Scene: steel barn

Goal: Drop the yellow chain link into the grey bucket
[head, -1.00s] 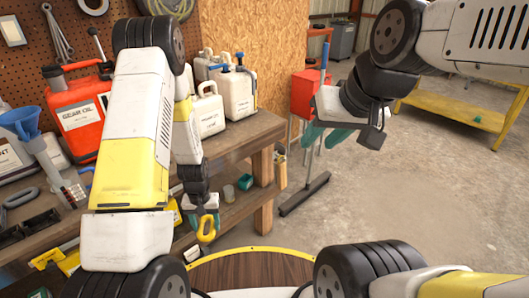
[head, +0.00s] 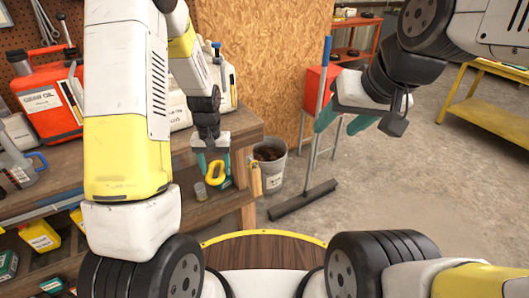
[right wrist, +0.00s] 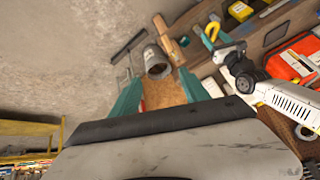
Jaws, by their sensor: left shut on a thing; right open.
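The yellow chain link (head: 215,173) hangs from my left gripper (head: 212,160), whose teal fingers are shut on it at the front of the workbench. It also shows in the right wrist view (right wrist: 212,32). The grey bucket (head: 273,176) stands on the floor just right of the bench, with dark contents and a label. The link is to the left of the bucket in the head view, apart from it. The bucket also shows in the right wrist view (right wrist: 156,66). My right gripper (head: 342,124) is open and empty, to the right of the bucket in the picture.
A broom (head: 303,200) stands just right of the bucket, its head on the floor. A red cabinet (head: 317,92) is behind it. The wooden workbench (head: 245,129) holds jugs and a red can (head: 47,105). A yellow table (head: 485,115) stands right; the concrete between is clear.

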